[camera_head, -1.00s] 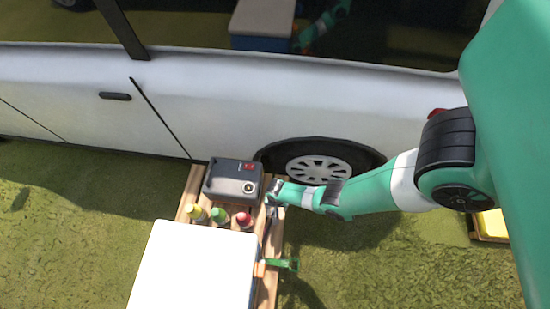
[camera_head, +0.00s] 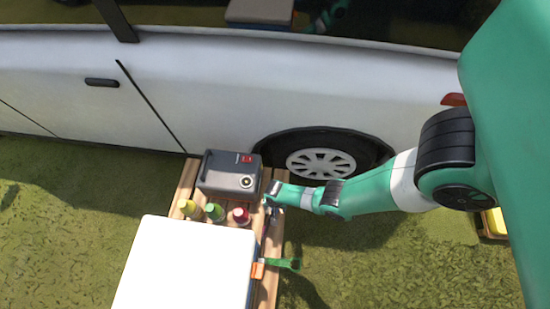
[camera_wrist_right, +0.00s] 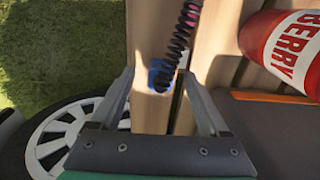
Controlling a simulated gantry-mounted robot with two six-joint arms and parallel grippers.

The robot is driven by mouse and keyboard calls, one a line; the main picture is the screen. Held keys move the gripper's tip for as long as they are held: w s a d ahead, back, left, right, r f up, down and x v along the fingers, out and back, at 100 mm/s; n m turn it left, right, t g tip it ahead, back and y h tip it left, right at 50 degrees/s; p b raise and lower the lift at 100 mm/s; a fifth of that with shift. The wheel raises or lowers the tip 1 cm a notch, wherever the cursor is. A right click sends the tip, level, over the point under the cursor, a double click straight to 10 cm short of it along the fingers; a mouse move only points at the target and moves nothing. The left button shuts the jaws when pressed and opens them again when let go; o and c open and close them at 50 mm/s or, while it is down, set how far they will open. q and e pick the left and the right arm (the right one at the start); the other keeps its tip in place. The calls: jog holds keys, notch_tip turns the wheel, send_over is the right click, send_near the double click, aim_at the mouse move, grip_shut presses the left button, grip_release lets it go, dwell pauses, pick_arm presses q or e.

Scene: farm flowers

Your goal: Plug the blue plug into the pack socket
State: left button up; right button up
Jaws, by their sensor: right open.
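The dark grey pack (camera_head: 222,174) stands on a wooden slatted stand, with a round light-ringed socket (camera_head: 246,182) on its near right corner. My right gripper (camera_head: 271,198) is just right of the pack in the head view. In the right wrist view its two fingers (camera_wrist_right: 158,77) are open, one on each side of the blue plug (camera_wrist_right: 157,74). The plug lies over a wooden slat, with a dark coiled cable (camera_wrist_right: 181,35) partly covering it. I cannot tell whether the fingers touch it. My left gripper is out of view.
Several small bottles stand before the pack, including a red one (camera_head: 239,216), large in the wrist view (camera_wrist_right: 290,50). A white box (camera_head: 185,265) and a green-handled tool (camera_head: 285,263) are nearer. The white car (camera_head: 220,100) is close behind the pack.

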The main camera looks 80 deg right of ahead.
jog(key=shift+r, duration=0.1)
grip_shut()
dwell(0.3)
jog(key=shift+r+p, duration=0.5)
jog(key=shift+p, duration=0.05)
notch_tip(320, 180, up, 3)
jog(key=p, duration=0.3)
jog(key=shift+f, duration=0.1)
jog(key=s+a+r+p, duration=0.2)
jog(key=s+r+p, duration=0.7)
jog(key=s, duration=0.4)
jog(key=shift+s+a+p, duration=0.15)
jog(key=shift+s+p, duration=0.25)
jog(key=shift+p, duration=0.5)
jog(key=shift+r, duration=0.1)
